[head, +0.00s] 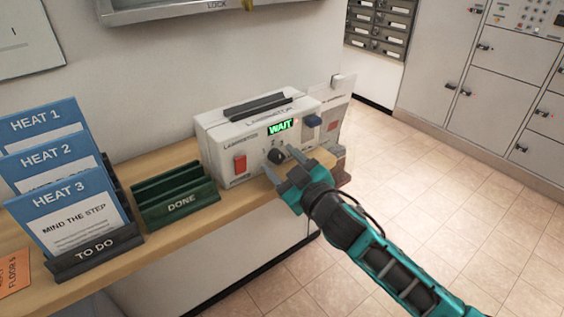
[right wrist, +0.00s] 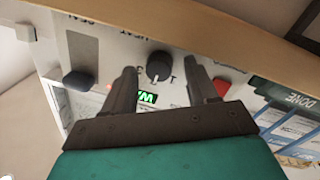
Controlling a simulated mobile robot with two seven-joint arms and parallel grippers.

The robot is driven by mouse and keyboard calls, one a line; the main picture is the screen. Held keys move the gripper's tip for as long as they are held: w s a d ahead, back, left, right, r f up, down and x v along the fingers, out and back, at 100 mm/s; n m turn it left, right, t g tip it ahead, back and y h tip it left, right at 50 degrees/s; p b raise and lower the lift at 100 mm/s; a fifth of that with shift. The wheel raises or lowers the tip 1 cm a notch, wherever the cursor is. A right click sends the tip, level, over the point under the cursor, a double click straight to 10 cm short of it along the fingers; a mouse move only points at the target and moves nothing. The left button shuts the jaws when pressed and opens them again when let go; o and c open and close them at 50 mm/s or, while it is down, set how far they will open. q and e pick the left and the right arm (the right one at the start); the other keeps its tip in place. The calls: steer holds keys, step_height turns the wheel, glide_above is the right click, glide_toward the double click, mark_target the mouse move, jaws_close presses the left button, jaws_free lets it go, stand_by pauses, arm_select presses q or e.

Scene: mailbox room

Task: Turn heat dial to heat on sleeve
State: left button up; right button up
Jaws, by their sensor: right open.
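The white laminator (head: 232,146) stands on the wooden shelf, its green display (head: 280,127) reading WAIT. Its round black heat dial (head: 275,157) is on the front panel below the display, with a red switch (head: 240,163) to its left. In the right wrist view the dial (right wrist: 159,67) shows between and beyond the two fingers, with a white pointer mark. My right gripper (head: 270,172) is open in front of the panel, fingers either side of the dial's line; I cannot tell if either touches it. The sleeves (head: 75,225) marked HEAT 1, HEAT 2 and HEAT 3 stand at left. My left gripper is not in view.
The sleeves stand in a dark TO DO rack (head: 95,254). A green DONE rack (head: 178,205) sits between it and the laminator. The wooden shelf (head: 232,207) has a narrow front edge. Tiled floor is open at right.

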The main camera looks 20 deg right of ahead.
steer(key=shift+w+a, duration=0.1)
steer(key=shift+w, duration=0.15)
steer(key=shift+c, duration=0.3)
steer(key=c, duration=1)
